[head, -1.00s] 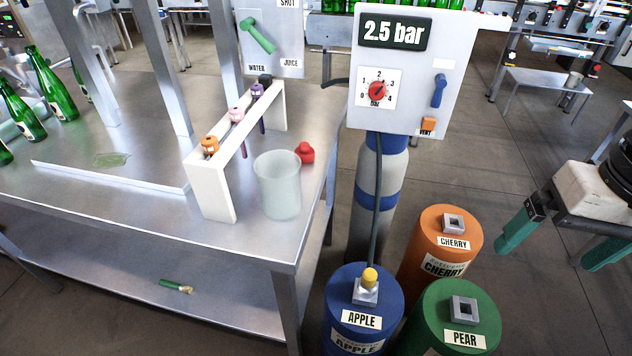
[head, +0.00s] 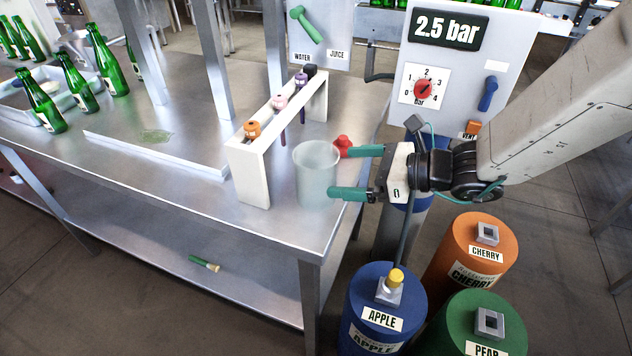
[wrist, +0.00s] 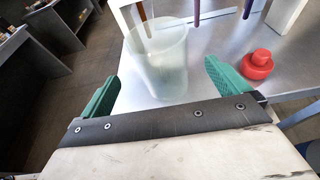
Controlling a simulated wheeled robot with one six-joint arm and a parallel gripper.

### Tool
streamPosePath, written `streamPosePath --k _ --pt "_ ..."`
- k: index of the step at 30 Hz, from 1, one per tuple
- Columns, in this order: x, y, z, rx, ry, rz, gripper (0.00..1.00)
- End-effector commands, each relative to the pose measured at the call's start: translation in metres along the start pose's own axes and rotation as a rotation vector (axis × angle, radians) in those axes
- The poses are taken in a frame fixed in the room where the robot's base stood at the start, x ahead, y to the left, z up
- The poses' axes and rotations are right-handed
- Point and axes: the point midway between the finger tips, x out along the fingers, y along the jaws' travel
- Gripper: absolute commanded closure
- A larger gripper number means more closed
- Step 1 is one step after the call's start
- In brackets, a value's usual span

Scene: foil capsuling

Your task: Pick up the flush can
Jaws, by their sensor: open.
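The flush can, a pale translucent open-topped cylinder (head: 314,178), stands upright on the steel table near its right front corner. In the wrist view the can (wrist: 160,68) is ahead, between the lines of my two green fingers. My gripper (head: 340,172) is open and empty, reaching in from the right. In the head view the lower fingertip overlaps the can's right edge; I cannot tell whether it touches. The wrist view shows my gripper (wrist: 160,75) with its fingertips wide apart, one on each side of the can's near part.
A red knobbed piece (head: 343,146) sits close behind the can, just outside the right finger in the wrist view (wrist: 257,65). A white rack (head: 252,172) with several coloured tools stands left of the can. Green bottles (head: 77,85) stand farther left. Labelled kegs (head: 383,300) stand below right.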

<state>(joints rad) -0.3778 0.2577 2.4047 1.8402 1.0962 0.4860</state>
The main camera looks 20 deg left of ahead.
Motion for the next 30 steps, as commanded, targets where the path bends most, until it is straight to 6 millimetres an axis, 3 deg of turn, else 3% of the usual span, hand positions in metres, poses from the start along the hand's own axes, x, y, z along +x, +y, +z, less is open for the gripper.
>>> streamPosePath --k 15,24,25,29,30 --pt "0.066 -0.001 0.008 -0.001 0.000 0.002 0.00" --pt "0.072 -0.001 0.008 -0.002 -0.001 0.000 0.00" --pt "0.072 -0.001 0.008 -0.002 -0.001 0.000 0.03" --pt "0.072 -0.001 0.008 -0.002 -0.001 0.000 0.39" --pt "0.072 -0.001 0.008 -0.002 -0.001 0.000 0.44"
